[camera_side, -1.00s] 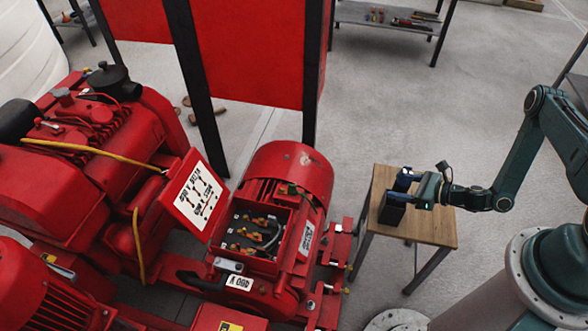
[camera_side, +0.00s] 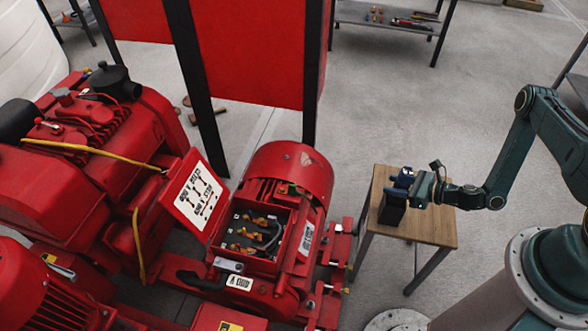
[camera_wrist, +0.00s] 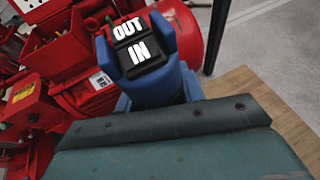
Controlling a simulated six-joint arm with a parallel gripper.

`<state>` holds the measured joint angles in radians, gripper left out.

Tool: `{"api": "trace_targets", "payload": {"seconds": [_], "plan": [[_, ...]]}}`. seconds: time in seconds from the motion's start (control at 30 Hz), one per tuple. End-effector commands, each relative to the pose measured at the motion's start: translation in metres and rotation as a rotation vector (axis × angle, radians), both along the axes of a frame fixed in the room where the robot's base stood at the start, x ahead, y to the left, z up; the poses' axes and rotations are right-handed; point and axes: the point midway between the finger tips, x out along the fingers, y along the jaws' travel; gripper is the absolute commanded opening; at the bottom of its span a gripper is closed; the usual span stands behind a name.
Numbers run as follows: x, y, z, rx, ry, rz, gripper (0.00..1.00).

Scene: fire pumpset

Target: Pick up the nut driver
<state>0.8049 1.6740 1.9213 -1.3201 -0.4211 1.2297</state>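The nut driver appears to be the blue tool (camera_side: 403,178) at the top of a black block or holder (camera_side: 391,211) on a small wooden table. In the wrist view a blue body (camera_wrist: 150,92) carries a black switch marked OUT and IN. My gripper (camera_side: 413,187) comes in level from the right, with its end against or right beside the blue tool. I cannot tell whether the fingers are closed on the tool.
The wooden table (camera_side: 435,228) has bare top to the right of the holder. A large red pumpset (camera_side: 290,185) with an open terminal box stands left of it. A grey shelf (camera_side: 385,18) with small items stands at the back. Floor behind the table is clear.

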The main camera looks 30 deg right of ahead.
Motion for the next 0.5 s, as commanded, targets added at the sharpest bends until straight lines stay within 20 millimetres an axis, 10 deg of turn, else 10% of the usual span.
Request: {"api": "trace_targets", "payload": {"seconds": [0.5], "plan": [[0.0004,-0.0002,0.0053,0.002,-0.001,0.0,0.12]]}}
